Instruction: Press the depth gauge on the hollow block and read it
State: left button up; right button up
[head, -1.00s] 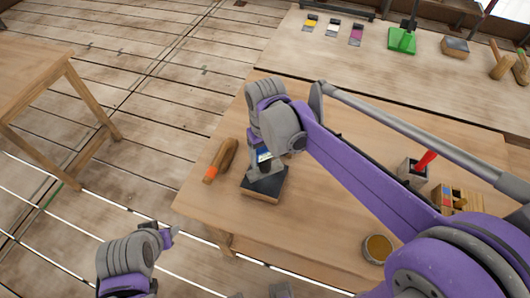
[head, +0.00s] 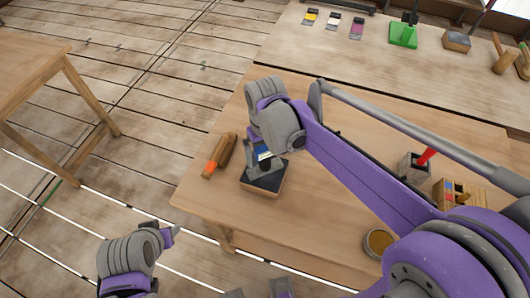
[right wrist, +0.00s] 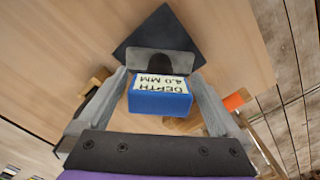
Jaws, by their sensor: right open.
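The hollow block (head: 263,188) has a dark top and lies on the wooden table near its left edge. It also shows in the right wrist view (right wrist: 150,28). The depth gauge (right wrist: 160,101) is blue, with a white label that reads "DEPTH 4.0 MM". It stands over the block, and the head view shows only a little of it. My right gripper (right wrist: 160,92) is open, with one finger on each side of the gauge. In the head view the right gripper (head: 260,158) is just above the block. My left gripper (head: 170,236) is off the table; its jaw opening is unclear.
A wooden tool with an orange band (head: 219,156) lies left of the block. A grey box with a red handle (head: 414,166), a wooden box (head: 459,194) and a round dish (head: 379,243) stand on the right. A second table (head: 290,48) stands behind.

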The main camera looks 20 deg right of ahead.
pick_arm(q)
jog(key=shift+w+r+p, duration=0.15)
jog(key=shift+r+p, duration=0.25)
jog(key=shift+r, duration=0.1)
pick_arm(e)
notch_tip(320, 180, up, 11)
jog(key=shift+f, duration=0.1)
